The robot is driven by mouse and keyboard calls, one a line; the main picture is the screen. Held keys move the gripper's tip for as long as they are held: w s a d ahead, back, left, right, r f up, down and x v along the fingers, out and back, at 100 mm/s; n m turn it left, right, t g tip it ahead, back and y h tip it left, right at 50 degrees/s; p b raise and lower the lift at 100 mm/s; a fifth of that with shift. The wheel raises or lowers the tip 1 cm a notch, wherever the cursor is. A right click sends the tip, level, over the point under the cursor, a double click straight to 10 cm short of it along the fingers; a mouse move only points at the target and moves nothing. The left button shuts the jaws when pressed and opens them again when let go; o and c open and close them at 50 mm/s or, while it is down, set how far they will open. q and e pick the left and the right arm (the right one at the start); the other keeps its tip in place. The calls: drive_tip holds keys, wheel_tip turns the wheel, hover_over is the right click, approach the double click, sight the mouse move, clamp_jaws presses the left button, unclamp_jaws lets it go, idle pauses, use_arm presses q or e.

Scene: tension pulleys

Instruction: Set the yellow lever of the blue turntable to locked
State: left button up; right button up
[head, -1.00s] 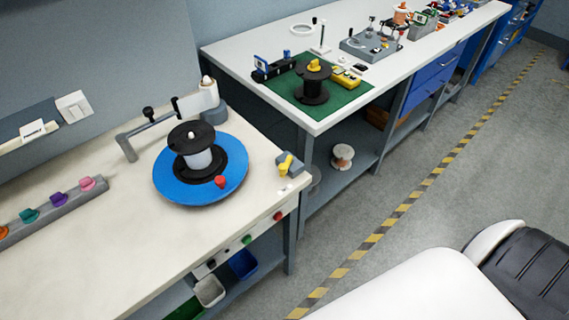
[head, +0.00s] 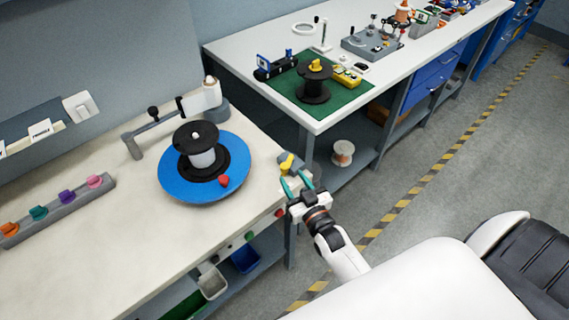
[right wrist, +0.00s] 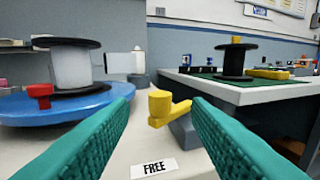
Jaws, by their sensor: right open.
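The blue turntable (head: 240,168) lies on the near bench with a black spool (head: 196,137) of white material on it and a red knob (head: 224,181) near its rim. The yellow lever (head: 287,163) sits on a grey base at the bench's right edge. My right gripper (head: 297,183) is open and empty, just in front of the lever. My left gripper is not in view.
A grey arm with a white roller (head: 207,95) stands behind the turntable. A rail of coloured knobs (head: 58,208) lies at left. Buttons line the bench front (head: 249,235). A second bench with a green mat (head: 289,96) stands behind, beyond a gap.

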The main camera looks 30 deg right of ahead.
sight(286, 169)
drive_tip(key=w, duration=0.6)
drive_tip(key=shift+w+d+p, duration=0.15)
drive_tip(key=shift+w+p, duration=0.05)
drive_tip(key=shift+p, duration=0.15)
drive_tip(key=shift+c, duration=0.2)
clamp_jaws()
